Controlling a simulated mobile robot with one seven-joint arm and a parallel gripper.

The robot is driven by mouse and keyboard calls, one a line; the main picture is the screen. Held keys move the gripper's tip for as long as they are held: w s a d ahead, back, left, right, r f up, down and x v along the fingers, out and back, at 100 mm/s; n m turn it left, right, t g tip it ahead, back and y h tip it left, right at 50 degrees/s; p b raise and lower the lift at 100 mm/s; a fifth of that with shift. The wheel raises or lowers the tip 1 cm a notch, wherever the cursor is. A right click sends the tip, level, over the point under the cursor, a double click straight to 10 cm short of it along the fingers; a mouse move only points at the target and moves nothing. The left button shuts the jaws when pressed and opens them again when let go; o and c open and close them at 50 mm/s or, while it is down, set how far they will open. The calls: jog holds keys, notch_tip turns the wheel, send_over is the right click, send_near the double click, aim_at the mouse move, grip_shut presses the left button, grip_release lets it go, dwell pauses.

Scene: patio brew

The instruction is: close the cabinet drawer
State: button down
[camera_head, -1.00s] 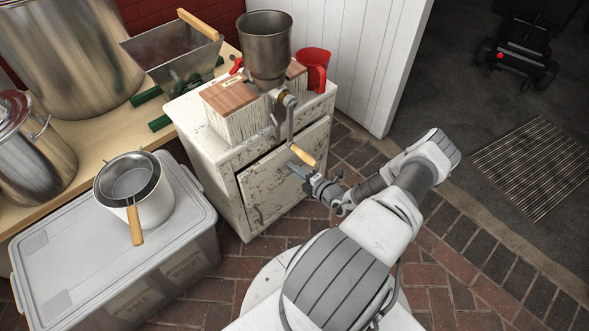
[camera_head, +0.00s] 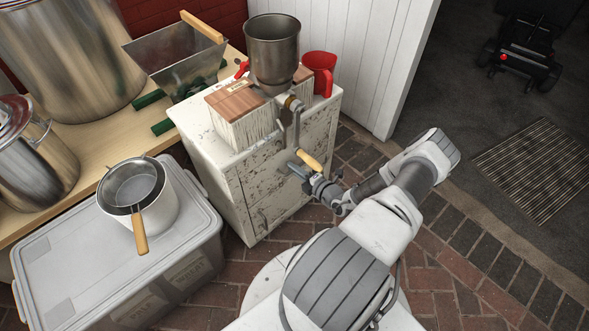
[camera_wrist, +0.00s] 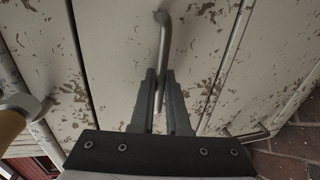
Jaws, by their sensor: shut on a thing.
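The white, chipped-paint cabinet (camera_head: 222,187) stands left of my arm. Its drawer front (camera_head: 268,180) looks flush, or nearly flush, with the cabinet face. In the wrist view the drawer front (camera_wrist: 115,60) fills the upper middle, with a metal bar handle (camera_wrist: 164,40) on it. My gripper (camera_wrist: 161,92) has its two fingers on either side of the handle's lower part and is shut on it. In the head view my gripper (camera_head: 301,168) is at the cabinet's front, partly hidden behind the mill's crank grip.
A grain mill (camera_head: 272,55) with a wooden crank grip (camera_head: 309,160) overhangs the cabinet front, close to my gripper. A red jug (camera_head: 320,72) stands on the cabinet. A lidded bin (camera_head: 75,262) with a pot (camera_head: 152,215) is at left. Brick floor to the right is clear.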

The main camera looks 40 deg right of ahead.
jog(key=shift+w, duration=0.25)
jog(key=shift+r, duration=0.1)
jog(key=c, duration=1.2)
grip_release()
jog(key=p+v, duration=0.4)
jog(key=v, duration=1.3)
jog(key=shift+s+d, duration=0.1)
jog(key=shift+s, duration=0.25)
